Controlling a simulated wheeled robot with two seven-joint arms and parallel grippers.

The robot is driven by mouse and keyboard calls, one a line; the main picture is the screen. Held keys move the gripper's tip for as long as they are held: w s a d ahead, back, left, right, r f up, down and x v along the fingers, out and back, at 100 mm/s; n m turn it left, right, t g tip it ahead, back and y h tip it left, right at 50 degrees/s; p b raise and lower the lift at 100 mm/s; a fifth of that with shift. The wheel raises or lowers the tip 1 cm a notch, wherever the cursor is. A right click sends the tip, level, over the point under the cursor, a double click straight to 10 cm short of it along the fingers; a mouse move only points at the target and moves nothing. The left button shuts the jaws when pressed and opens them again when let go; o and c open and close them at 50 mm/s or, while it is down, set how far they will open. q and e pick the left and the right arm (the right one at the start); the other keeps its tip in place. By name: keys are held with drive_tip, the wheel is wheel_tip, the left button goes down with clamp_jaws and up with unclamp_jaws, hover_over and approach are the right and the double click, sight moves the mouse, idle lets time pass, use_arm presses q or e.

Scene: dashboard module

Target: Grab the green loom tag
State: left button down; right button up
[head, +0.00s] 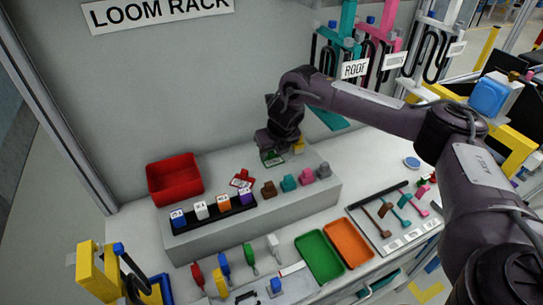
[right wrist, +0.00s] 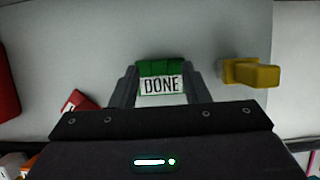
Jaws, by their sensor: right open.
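The green loom tag (head: 272,158) lies on the raised grey ledge below the loom rack wall. In the right wrist view the green tag (right wrist: 161,69) carries a white label reading DONE. My right gripper (right wrist: 162,90) is open, with one finger on each side of the tag. The tag sits between the fingertips, but I cannot tell whether either finger touches it. In the head view my right gripper (head: 271,150) reaches down over the tag and hides part of it. My left gripper is not in view.
A yellow block (right wrist: 250,73) stands close to the right of the tag. Red tags (head: 241,179) and a red bin (head: 174,179) are to the left. Brown, teal, pink and grey pieces (head: 288,183) line the ledge's front. Green (head: 319,257) and orange (head: 348,243) trays lie below.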

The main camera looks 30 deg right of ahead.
clamp_jaws()
drive_tip(key=shift+r, duration=0.1)
